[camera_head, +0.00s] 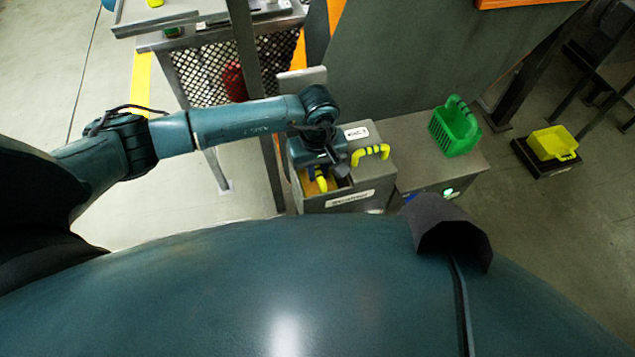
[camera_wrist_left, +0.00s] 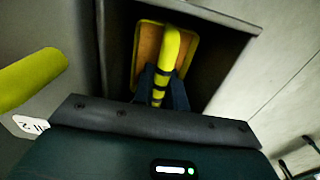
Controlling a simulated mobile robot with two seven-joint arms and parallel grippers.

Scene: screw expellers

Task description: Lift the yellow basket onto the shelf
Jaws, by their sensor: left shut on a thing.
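My left gripper (camera_head: 322,176) reaches down into the open bay of a grey machine. It is shut on a yellow handle with black bands (camera_head: 320,184). In the left wrist view the same handle (camera_wrist_left: 170,48) runs down between my left fingers (camera_wrist_left: 160,88). Below it is a yellow-rimmed container with an orange-brown inside (camera_wrist_left: 149,55), sitting in the bay; its lower part is hidden. Another yellow basket (camera_head: 554,143) stands on a low dark platform on the floor at far right, apart from my gripper. My right gripper is not in view.
A second yellow handle (camera_head: 371,153) is on the machine (camera_head: 350,198) beside my gripper. A green basket (camera_head: 456,130) stands on the grey cabinet to its right. A mesh-sided table (camera_head: 205,75) and a grey post are behind my left arm. Open floor lies at right.

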